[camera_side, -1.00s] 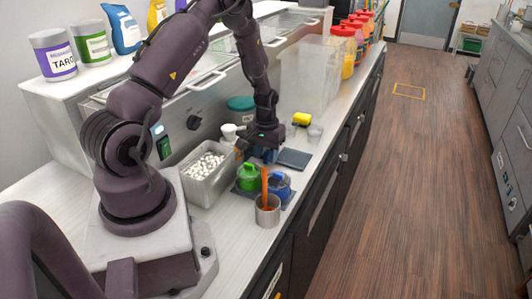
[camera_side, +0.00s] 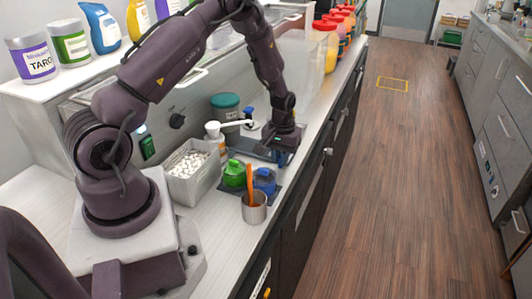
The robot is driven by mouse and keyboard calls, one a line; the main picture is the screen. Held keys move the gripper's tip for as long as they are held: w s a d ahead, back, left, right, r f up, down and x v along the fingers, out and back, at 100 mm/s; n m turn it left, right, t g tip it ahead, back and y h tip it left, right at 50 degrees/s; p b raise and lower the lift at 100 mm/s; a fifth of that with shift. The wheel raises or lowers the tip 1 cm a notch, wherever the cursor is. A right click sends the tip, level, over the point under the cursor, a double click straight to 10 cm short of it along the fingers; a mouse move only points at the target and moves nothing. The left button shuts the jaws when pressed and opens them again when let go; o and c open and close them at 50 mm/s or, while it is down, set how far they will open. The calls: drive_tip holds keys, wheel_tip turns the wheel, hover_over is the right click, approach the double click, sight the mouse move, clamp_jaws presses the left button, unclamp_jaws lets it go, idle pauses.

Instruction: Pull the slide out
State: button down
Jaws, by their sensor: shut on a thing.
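My gripper (camera_side: 283,160) is low over the counter, near its front edge, shut on what looks like the outer end of the slide. A flat dark plate (camera_side: 248,147), apparently part of the slide or the sealer's base, lies just left of my gripper. My gripper and wrist cover its right part. The grip itself is small and partly hidden, so I cannot tell exactly where the fingers hold it. No cup can be made out on the plate.
A metal bin (camera_side: 195,178) of white pieces is left.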

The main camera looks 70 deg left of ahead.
drive_tip(key=shift+w+d, duration=0.25)
drive_tip(key=c, duration=1.1)
unclamp_jaws()
drive_tip(key=shift+c, duration=0.2)
wheel_tip(320, 180, up, 13)
